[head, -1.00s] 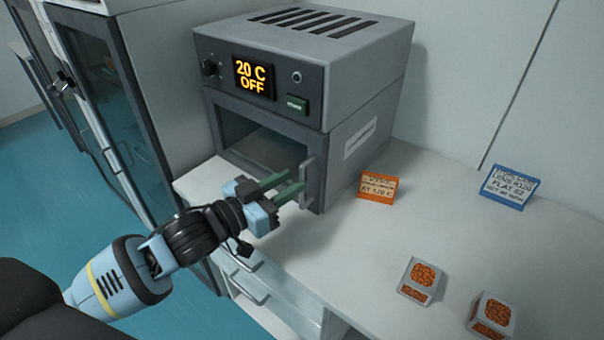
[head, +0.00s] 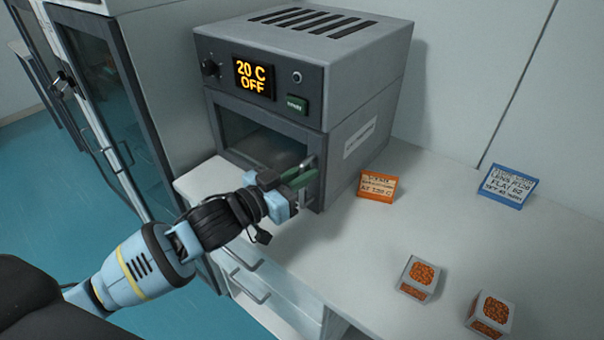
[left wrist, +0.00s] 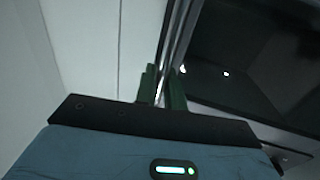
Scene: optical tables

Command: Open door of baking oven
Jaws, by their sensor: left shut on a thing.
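The baking oven (head: 365,105) is a grey box on the white bench, with a display reading 20 C OFF. Its dark glass door (head: 255,142) is shut in its frame. The upright metal handle (head: 308,168) is at the door's right side. My left gripper (head: 300,178) is shut on the handle, its green fingers on either side of it. The left wrist view shows the green fingers (left wrist: 163,88) around the handle bar, with the dark door to the right. My right gripper is not in view.
An orange sign (head: 377,186) and a blue sign (head: 507,186) stand right of the oven. Two small boxes with orange-brown tops (head: 418,277) (head: 490,313) sit at the front right. A glass-doored cabinet (head: 110,100) stands at left. The bench before the door is clear.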

